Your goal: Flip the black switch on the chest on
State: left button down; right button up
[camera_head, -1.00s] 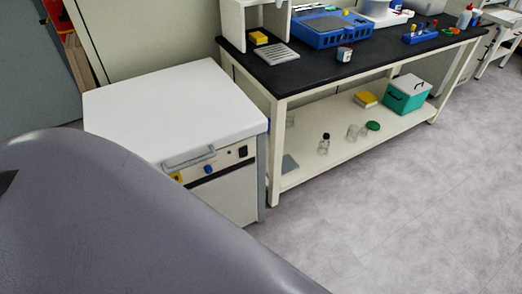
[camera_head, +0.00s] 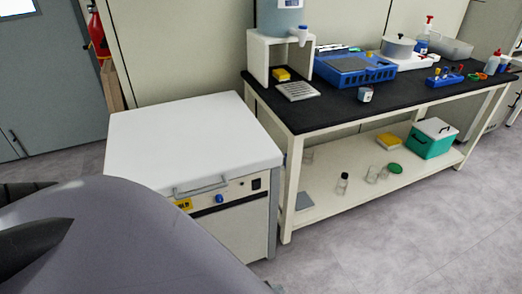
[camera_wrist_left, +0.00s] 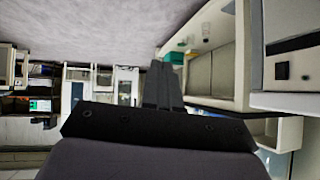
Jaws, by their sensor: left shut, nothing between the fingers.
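The white chest (camera_head: 190,140) stands on the floor left of the bench, its lid shut. On its front panel are the black switch (camera_head: 256,184) at the right, a blue knob (camera_head: 219,199) and a metal handle (camera_head: 202,187). I cannot tell the switch's position. The switch also shows in the left wrist view (camera_wrist_left: 282,71), near the right edge on the pale panel. My left gripper (camera_wrist_left: 161,66) is shut and empty in the left wrist view, apart from the switch. Its fingers are not clearly seen in the head view. My right gripper is in neither view.
A bench with a black top (camera_head: 330,108) stands right of the chest, holding a blue tray (camera_head: 355,70). Its lower shelf (camera_head: 330,205) carries glassware and a teal box (camera_head: 432,140). Grey floor (camera_head: 400,240) is free at the front right. My own arm covers the lower left.

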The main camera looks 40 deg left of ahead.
pick_arm(q)
jog(key=w+a+f+m+g+y+b, duration=0.25)
jog(key=w+a+f+y+b, duration=0.5)
jog(key=w, duration=0.45)
jog(key=w+a+r+n+g+y+b, duration=0.1)
jog(key=w+a+r+g+y+b, duration=0.1)
jog(key=w+a+r+y+b, duration=0.3)
jog(key=w+a+y+b, duration=0.1)
jog(key=w+a, duration=0.1)
jog(key=a, duration=0.2)
jog(key=shift+w, duration=0.4)
